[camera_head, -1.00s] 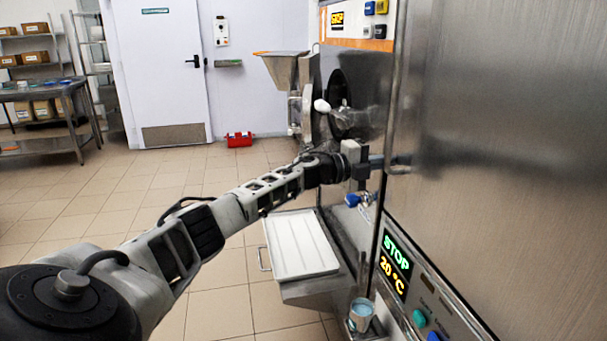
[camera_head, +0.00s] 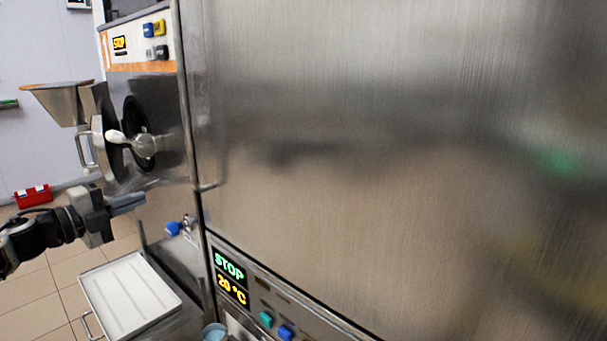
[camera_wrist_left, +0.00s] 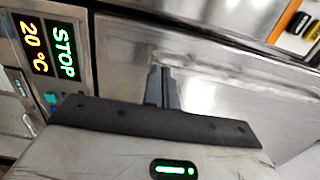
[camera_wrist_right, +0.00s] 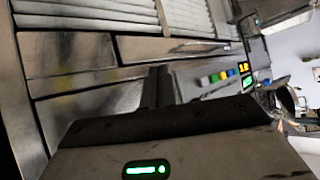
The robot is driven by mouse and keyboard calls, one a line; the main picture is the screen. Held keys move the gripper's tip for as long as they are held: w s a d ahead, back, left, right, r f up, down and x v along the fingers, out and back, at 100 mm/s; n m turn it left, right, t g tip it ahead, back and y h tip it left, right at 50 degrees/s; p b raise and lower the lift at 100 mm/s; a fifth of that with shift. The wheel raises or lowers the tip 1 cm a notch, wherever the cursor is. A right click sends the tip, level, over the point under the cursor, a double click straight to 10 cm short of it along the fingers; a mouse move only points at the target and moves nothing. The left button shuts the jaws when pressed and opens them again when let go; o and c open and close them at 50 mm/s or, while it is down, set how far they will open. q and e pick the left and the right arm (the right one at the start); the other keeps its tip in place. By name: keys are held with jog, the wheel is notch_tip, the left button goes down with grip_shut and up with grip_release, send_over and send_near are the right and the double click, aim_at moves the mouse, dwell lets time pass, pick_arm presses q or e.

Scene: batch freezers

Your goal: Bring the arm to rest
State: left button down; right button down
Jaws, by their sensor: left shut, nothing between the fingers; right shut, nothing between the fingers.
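My left gripper (camera_head: 128,203) comes in from the left in the head view, with its grey fingers pointing right. It is shut and empty, in front of the freezer with the open hatch (camera_head: 137,125) and above the blue-handled tap (camera_head: 174,229). In the left wrist view its closed fingers (camera_wrist_left: 161,78) point toward a steel panel; whether they touch it I cannot tell. My right gripper is out of the head view. In the right wrist view its fingers (camera_wrist_right: 158,82) are shut and empty, pointing toward steel fronts.
A tall steel machine (camera_head: 380,130) fills the right of the head view, with a STOP and 20 °C display (camera_head: 230,278). A white tray (camera_head: 130,297) lies below my left gripper. A steel funnel (camera_head: 58,102) juts out left. A red box (camera_head: 33,196) stands on the floor.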

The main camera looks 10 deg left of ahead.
pick_arm(q)
jog(key=s+d+f+n+y, duration=0.1)
jog(key=s+d+f+n, duration=0.35)
jog(key=d+f, duration=0.6)
jog(key=s+d+f+n+y, duration=0.1)
jog(key=s+d+f+n, duration=0.3)
jog(key=d+f, duration=0.7)
jog(key=s+d+f+n+g+y, duration=0.1)
jog(key=s+d+f+n+g, duration=0.1)
jog(key=s, duration=0.4)
jog(key=s+d+f+n+g, duration=0.1)
jog(key=s+d+f+n, duration=0.3)
jog(key=s+d+n, duration=0.1)
jog(key=s+d+f+n+g+y, duration=0.1)
jog(key=s+d+f+n+g, duration=0.1)
jog(key=s, duration=0.5)
jog(key=d+f+n, duration=0.1)
jog(key=d+n, duration=0.1)
jog(key=n, duration=0.1)
jog(key=shift+s+f+g+y, duration=0.2)
jog(key=shift+f+g+y, duration=0.1)
jog(key=shift+f, duration=0.05)
jog(key=shift+n, duration=0.25)
